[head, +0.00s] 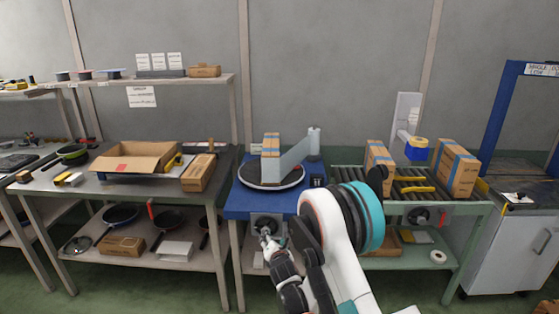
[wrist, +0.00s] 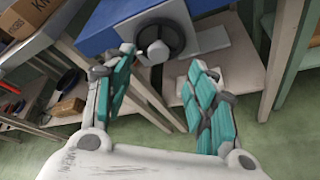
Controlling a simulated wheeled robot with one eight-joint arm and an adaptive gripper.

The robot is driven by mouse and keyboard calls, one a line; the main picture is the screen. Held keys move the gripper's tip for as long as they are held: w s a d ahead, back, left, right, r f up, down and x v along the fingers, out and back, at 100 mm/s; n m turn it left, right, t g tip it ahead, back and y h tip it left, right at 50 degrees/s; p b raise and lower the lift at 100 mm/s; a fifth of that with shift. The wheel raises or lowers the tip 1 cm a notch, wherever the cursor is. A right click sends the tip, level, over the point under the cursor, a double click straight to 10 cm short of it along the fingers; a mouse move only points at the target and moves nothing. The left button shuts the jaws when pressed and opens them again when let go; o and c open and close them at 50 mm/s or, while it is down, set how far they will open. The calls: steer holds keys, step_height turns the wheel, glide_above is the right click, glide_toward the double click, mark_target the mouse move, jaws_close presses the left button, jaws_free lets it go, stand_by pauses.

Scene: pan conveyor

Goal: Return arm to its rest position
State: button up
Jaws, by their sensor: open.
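My arm rises from the bottom of the head view, bent, with its white and teal joint in front of the blue table. My gripper (head: 268,238) is low in front of that table's front face. In the wrist view my gripper (wrist: 160,72) has its two teal-padded fingers spread apart, with nothing between them. Beyond the fingers is a dark round wheel (wrist: 160,42) on the blue table's front. The gripper looks apart from it, but the exact gap cannot be told.
The blue table (head: 236,200) carries a turntable (head: 288,180) with a box on it. A roller conveyor (head: 405,172) with cardboard boxes stands at right. A workbench (head: 95,185) at left holds an open carton (head: 135,157), with pans on its lower shelf. Green floor shows between the benches.

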steer(key=s+d+r+m+g+h, duration=0.1)
steer(key=s+d+r+m, duration=0.1)
steer(key=d+r+m, duration=0.35)
steer(key=s+d+r+m, duration=0.2)
steer(key=s+r, duration=0.1)
steer(key=r, duration=0.5)
steer(key=s+d+r+m+g+h, duration=0.1)
steer(key=s+d+r+m, duration=0.2)
steer(key=r, duration=0.4)
steer(key=s+d+r+m+g, duration=0.1)
steer(key=s+d+r+m, duration=0.3)
steer(key=s, duration=0.2)
steer(key=s+d+r+m+g, duration=0.1)
steer(key=s+d+r+m, duration=0.3)
steer(key=s, duration=0.3)
steer(key=s+d+f+m+g, duration=0.1)
steer(key=s+m, duration=0.4)
steer(key=s, duration=0.7)
steer(key=s+d+f+m+g, duration=0.1)
steer(key=s+m, duration=0.5)
steer(key=s, duration=0.6)
steer(key=d+g, duration=0.1)
steer(key=d, duration=0.1)
steer(key=shift+s+d+h, duration=0.3)
steer(key=shift+d+h, duration=0.1)
steer(key=shift+r, duration=0.1)
